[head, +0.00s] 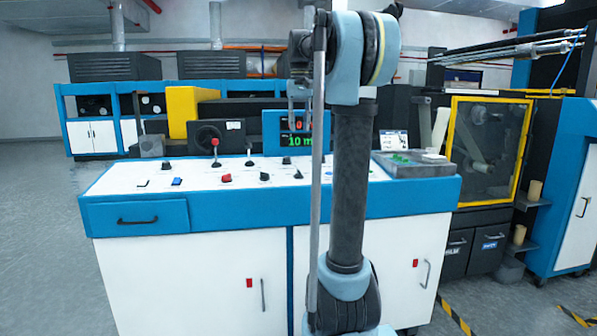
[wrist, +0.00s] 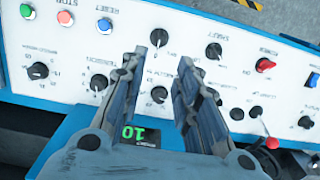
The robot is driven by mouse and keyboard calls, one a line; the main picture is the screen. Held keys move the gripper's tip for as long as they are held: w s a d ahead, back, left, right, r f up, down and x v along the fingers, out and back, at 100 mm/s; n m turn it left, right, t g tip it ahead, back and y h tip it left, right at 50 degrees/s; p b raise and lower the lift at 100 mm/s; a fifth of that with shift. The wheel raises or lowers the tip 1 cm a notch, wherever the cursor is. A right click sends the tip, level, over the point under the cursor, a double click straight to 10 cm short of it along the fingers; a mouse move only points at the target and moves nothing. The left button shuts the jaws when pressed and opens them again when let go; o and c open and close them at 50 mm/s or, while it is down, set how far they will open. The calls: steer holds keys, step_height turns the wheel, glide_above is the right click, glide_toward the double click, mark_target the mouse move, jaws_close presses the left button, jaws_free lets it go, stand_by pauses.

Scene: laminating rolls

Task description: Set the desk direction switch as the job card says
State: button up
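The control desk (head: 120,178) has a white sloped top with several knobs and switches. In the wrist view its labels appear upside down, and I cannot tell for sure which one reads direction. A black knob (wrist: 159,94) shows between my fingers, and another black knob (wrist: 159,37) lies just beyond the fingertips. My gripper (wrist: 170,52) is open and empty, with its fingers apart above the panel; in the head view my gripper (head: 299,118) hangs over the desk's back, partly behind my arm. A small white card (head: 393,140) stands at the back right; its text is too small to read.
A green-lit display (wrist: 140,135) reads 10. A red-topped lever (head: 215,146) stands upright, and a red knob (head: 226,178) sits in front of it. Stop and reset buttons (wrist: 65,18) line one panel edge. A grey box (head: 415,164) is at the desk's right.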

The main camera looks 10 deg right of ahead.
mark_target(299, 171)
step_height(299, 171, down, 17)
steer(key=shift+w+f, duration=0.1)
steer(key=shift+w, duration=0.05)
stand_by(0.6)
steer(key=shift+c, duration=0.3)
jaws_close()
